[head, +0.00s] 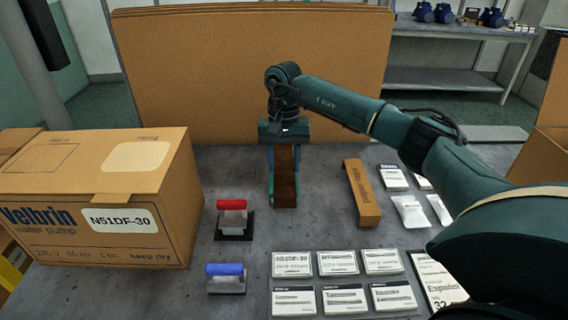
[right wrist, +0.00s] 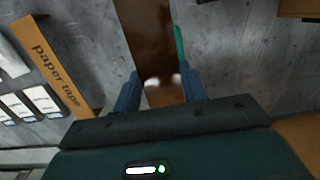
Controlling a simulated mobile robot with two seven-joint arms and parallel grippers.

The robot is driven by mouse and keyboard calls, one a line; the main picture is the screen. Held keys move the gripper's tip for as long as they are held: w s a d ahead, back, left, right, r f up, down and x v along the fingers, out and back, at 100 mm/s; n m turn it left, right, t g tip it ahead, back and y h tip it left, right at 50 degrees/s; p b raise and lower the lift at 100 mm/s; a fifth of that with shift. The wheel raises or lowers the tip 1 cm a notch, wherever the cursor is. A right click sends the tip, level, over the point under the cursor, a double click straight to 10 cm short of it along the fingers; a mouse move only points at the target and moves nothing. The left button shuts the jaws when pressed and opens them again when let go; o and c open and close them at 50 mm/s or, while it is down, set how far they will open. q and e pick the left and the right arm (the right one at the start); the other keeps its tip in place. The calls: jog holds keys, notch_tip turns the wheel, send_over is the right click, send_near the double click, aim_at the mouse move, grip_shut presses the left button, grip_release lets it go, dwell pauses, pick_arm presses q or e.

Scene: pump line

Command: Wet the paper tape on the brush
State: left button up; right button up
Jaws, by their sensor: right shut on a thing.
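My right gripper (head: 285,152) points down at the middle of the table, shut on a brown strip (head: 285,162) that looks like the paper tape. The strip also shows between the fingers in the right wrist view (right wrist: 158,96). A narrow green-edged holder (head: 271,186) with a dark brown middle lies right below and in front of the fingers; it may be the brush. Its green edge shows beside the right finger in the wrist view (right wrist: 180,48). I cannot tell whether the strip touches the brush. My left gripper is in neither view.
A pump carton (head: 95,215) stands at left. A cardboard bar labelled "paper tape" (head: 362,192) lies right of the holder. Red-handled (head: 232,205) and blue-handled (head: 226,270) stamps, several label cards (head: 338,263) and packets (head: 409,211) lie around. Large cardboard (head: 250,60) stands behind.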

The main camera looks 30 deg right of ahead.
aim_at(284, 158)
jog(key=shift+w+d+b, duration=0.2)
jog(key=shift+w+d, duration=0.2)
jog(key=shift+w, duration=0.25)
jog(key=shift+w+d+b, duration=0.15)
jog(key=shift+w+d, duration=0.25)
jog(key=shift+w, duration=0.25)
jog(key=shift+r, duration=0.1)
jog(key=shift+r+p, duration=1.25)
jog(key=shift+r, duration=0.3)
jog(key=shift+r+p, duration=1.45)
jog(key=shift+r, duration=0.5)
